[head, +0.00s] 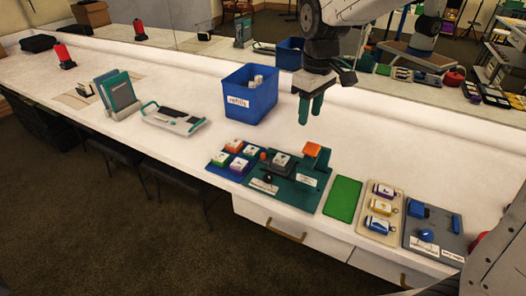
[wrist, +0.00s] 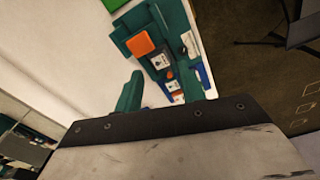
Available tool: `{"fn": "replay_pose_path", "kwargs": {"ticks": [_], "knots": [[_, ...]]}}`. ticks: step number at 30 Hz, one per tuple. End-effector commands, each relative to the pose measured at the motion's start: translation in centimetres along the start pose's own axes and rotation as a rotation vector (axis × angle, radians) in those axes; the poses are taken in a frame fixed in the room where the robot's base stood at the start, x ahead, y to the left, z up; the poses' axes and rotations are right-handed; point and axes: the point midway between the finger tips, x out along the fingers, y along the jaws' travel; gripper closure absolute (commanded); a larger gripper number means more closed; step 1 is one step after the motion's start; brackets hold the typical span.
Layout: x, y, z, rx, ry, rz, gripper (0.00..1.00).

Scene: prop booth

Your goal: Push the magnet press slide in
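The magnet press is a dark green board (head: 300,190) on the counter with an orange block (head: 312,149) on a green post at its back right. A dark grey block with a white label (head: 281,161) sits left of the post and may be the slide; how far in it is I cannot tell. In the wrist view the orange block (wrist: 140,44) and the grey block (wrist: 159,62) show beyond the fingertips. My gripper (head: 311,110) hangs above and behind the press, clear of it. Its green fingers (wrist: 160,84) are apart with nothing between them.
A blue tray of labelled pieces (head: 232,163) adjoins the press on the left. A green mat (head: 343,198), a beige tray (head: 381,212) and a grey board (head: 434,232) lie to the right. A blue refills bin (head: 250,95) stands behind left.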

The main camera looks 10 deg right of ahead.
Motion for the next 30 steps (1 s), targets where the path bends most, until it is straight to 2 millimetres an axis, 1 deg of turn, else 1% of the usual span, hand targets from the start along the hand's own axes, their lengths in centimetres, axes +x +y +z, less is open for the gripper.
{"fn": "replay_pose_path", "kwargs": {"ticks": [1,2,3,5,6,9,12,15,19,23,30], "knots": [[1.7,0.3,-2.1,-0.048,-0.010,-0.007,0.60],[2.5,0.4,-3.2,-0.076,-0.013,-0.010,0.60],[3.7,0.5,-4.7,-0.114,-0.016,-0.013,0.60],[5.5,0.7,-6.8,-0.171,-0.020,-0.017,0.60],[6.8,0.7,-8.1,-0.206,-0.024,-0.020,0.60],[9.9,0.7,-10.9,-0.287,-0.029,-0.027,0.60],[12.4,0.5,-13.1,-0.352,-0.032,-0.031,0.60],[14.2,0.3,-14.4,-0.394,-0.035,-0.034,0.60],[15.5,0.2,-15.2,-0.423,-0.035,-0.035,0.60],[17.0,0.1,-15.3,-0.427,-0.037,-0.037,0.60],[20.9,0.0,-15.0,-0.426,-0.038,-0.038,0.60]]}}
